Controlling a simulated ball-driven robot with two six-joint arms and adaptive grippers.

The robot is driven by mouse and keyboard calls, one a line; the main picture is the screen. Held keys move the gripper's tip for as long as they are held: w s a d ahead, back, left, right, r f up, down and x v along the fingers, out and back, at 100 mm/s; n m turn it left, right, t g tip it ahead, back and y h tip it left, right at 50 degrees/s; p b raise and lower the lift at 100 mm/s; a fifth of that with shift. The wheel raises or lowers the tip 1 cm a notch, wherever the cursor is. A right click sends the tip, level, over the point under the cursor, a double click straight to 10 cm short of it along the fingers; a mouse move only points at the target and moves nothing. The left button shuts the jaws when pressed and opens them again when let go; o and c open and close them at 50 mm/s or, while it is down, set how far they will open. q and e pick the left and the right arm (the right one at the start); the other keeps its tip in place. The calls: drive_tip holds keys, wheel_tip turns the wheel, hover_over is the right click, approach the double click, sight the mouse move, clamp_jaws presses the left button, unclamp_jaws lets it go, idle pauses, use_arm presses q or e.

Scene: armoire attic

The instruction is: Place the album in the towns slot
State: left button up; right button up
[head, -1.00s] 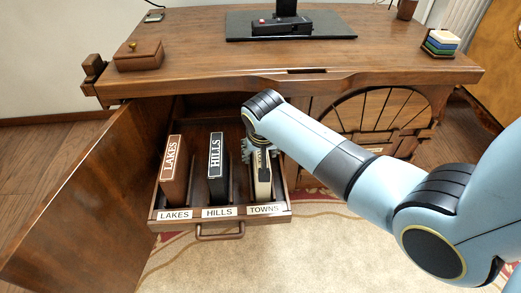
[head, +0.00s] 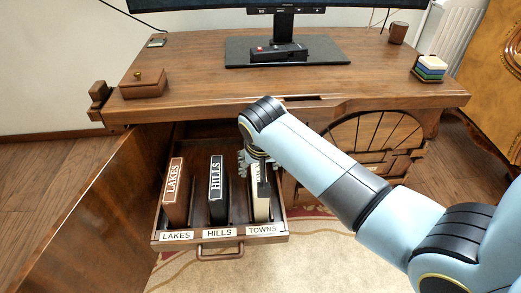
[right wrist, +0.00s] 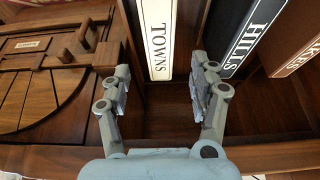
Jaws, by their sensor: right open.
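The TOWNS album (head: 261,207), cream with a dark edge, stands upright in the right-hand slot of the open drawer, behind the TOWNS label (head: 262,230). In the right wrist view its pale spine (right wrist: 158,40) reads TOWNS. My right gripper (right wrist: 160,85) is open and empty, its fingers apart to either side of the spine's lower end in that view. In the head view the right gripper (head: 256,162) is over the album and hides part of it. My left gripper is not in view.
The brown LAKES album (head: 175,195) and black HILLS album (head: 217,190) stand in the other slots. The open door (head: 105,220) is left of the drawer. The desk top (head: 200,60) above holds a small box (head: 144,85), a monitor stand and coasters (head: 430,68).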

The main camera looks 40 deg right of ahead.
use_arm(q)
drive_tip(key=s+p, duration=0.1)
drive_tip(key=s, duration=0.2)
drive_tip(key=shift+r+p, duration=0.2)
drive_tip(key=shift+p, duration=0.15)
use_arm(e)
drive_tip(key=v, duration=0.4)
drive_tip(key=shift+s+a+r, duration=0.1)
drive_tip(key=shift+r, duration=0.15)
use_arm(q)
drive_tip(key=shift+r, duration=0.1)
